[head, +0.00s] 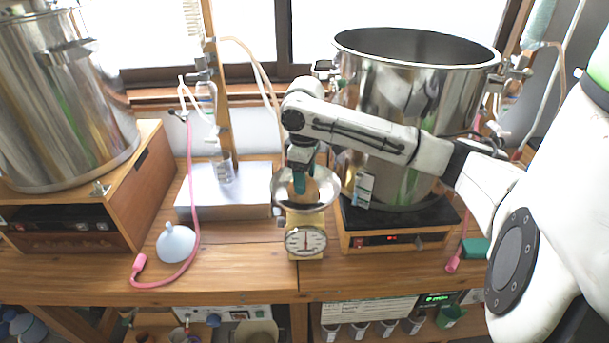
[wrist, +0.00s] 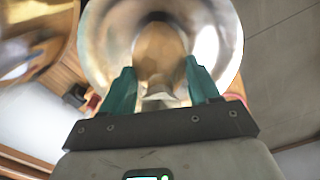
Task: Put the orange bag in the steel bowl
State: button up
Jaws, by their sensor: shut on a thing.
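The steel bowl (head: 328,192) sits on top of a cream kitchen scale with a round dial, in the middle of the head view. My gripper (head: 300,186) points down over the bowl, its teal fingers at or inside the rim. An orange-brown bag (head: 311,190) shows beside the fingers, within the bowl's outline. In the wrist view my gripper (wrist: 161,88) is shut on the orange bag (wrist: 160,48), which lies between the fingers with the shiny bowl (wrist: 106,45) around it. I cannot tell whether the bag touches the bowl's bottom.
A large steel pot (head: 420,90) stands on a wooden-sided heater just right of the bowl, behind my arm. Another steel pot (head: 65,110) stands at left. A white funnel (head: 176,243) and pink tube (head: 190,200) lie left of the scale. A glass beaker (head: 222,168) stands behind.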

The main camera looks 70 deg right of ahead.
jog(key=shift+f, duration=0.25)
jog(key=shift+f, duration=0.15)
jog(key=o, duration=1.2)
notch_tip(320, 180, up, 12)
jog(key=shift+r+b, duration=0.2)
jog(key=shift+b, duration=0.35)
